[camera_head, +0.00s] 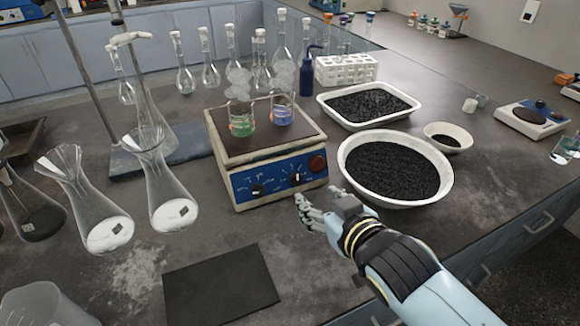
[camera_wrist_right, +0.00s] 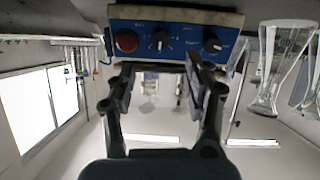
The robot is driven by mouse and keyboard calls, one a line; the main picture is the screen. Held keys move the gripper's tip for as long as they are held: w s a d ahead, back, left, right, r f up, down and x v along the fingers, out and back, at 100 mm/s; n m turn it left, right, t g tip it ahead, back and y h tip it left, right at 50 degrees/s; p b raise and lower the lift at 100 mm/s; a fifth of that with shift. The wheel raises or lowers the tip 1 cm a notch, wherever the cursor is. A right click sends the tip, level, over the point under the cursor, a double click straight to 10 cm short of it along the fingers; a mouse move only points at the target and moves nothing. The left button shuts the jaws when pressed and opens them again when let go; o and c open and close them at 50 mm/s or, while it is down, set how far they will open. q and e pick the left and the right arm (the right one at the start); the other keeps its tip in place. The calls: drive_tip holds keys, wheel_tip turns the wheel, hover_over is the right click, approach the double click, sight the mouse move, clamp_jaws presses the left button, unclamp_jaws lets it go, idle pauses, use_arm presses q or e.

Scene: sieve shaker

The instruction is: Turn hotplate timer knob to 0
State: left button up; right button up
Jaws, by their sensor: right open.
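The hotplate (camera_head: 262,158) stands mid-bench, with a dark top and a blue front panel (camera_head: 277,183). The panel carries a left knob (camera_head: 257,189), a middle knob (camera_head: 296,179) with a white pointer mark, and a red round button (camera_head: 317,162) at right. The labels are too small to tell which knob is the timer. In the wrist view, the picture is inverted: the red button (camera_wrist_right: 126,41), middle knob (camera_wrist_right: 160,41) and other knob (camera_wrist_right: 212,44) show. My right gripper (camera_head: 318,198) is open in front of the panel, its fingers (camera_wrist_right: 162,66) below the middle knob, apparently not touching it. My left gripper is out of view.
Beakers with green (camera_head: 242,124) and blue (camera_head: 281,114) liquid stand on the hotplate. A round bowl of black grains (camera_head: 440,195) sits right of it, close to my gripper. Flasks (camera_head: 108,232) stand left.

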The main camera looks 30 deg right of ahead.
sight(298, 181)
drive_tip(key=x, duration=0.4)
drive_tip(key=shift+w, duration=0.3)
drive_tip(key=x, duration=0.3)
drive_tip(key=shift+w+f+b, duration=0.1)
drive_tip(key=shift+w+b, duration=0.1)
drive_tip(key=shift+b, duration=0.2)
drive_tip(key=shift+x, duration=1.45)
drive_tip(key=shift+c, duration=1.3)
clamp_jaws()
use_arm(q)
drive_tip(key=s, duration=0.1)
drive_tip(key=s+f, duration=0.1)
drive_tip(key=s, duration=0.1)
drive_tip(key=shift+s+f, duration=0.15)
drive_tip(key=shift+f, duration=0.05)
